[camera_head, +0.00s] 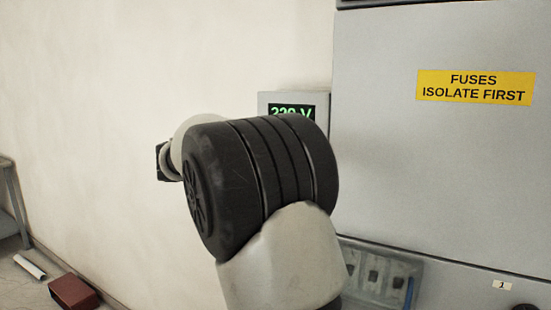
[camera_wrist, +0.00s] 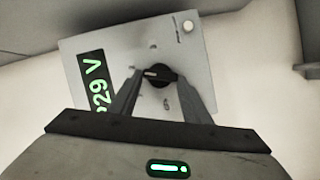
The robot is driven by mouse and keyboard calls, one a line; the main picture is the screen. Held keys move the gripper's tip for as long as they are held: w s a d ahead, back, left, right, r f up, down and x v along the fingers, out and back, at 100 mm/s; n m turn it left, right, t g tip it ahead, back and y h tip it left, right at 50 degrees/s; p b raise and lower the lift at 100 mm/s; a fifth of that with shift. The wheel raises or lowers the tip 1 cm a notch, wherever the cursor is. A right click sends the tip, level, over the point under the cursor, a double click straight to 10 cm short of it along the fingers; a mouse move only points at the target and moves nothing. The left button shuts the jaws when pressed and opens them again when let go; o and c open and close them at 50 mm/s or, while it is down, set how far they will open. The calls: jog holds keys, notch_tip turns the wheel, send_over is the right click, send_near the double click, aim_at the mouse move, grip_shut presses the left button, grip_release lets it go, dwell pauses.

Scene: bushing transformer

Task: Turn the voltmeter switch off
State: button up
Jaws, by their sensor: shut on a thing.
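The voltmeter (camera_head: 286,100) is a grey box on the wall, mostly hidden behind my arm in the head view. Its green display (camera_head: 292,111) reads about 229 V, partly covered. In the wrist view the voltmeter's panel (camera_wrist: 205,75) is tilted, with the lit display (camera_wrist: 97,82) at its left. The round black switch knob (camera_wrist: 160,75) has a pale pointer mark toward the left of the picture. My gripper (camera_wrist: 158,76) is at the knob, its two fingers on either side and shut on it. The gripper's fingers are hidden in the head view.
A large grey cabinet (camera_head: 440,150) with a yellow fuse warning label (camera_head: 475,87) stands right of the voltmeter. A tray with dark parts (camera_head: 380,276) is below it. A red-brown box (camera_head: 75,293) lies on the floor at lower left. The left wall is bare.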

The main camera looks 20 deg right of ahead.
jog(key=n+t+p, duration=0.3)
jog(key=n, duration=0.5)
jog(key=f+n+t+h+p, duration=0.1)
jog(key=n+t+p, duration=0.2)
jog(key=n, duration=0.6)
jog(key=s+d+f+n+t+h+p, duration=0.1)
jog(key=n+t+p, duration=0.2)
jog(key=n, duration=0.6)
jog(key=shift+s+f, duration=0.1)
jog(key=shift+n, duration=0.3)
jog(key=o, duration=1)
jog(key=shift+o, duration=0.2)
jog(key=shift+f, duration=0.1)
jog(key=b+v, duration=0.2)
jog(key=v, duration=1.5)
jog(key=shift+s, duration=0.2)
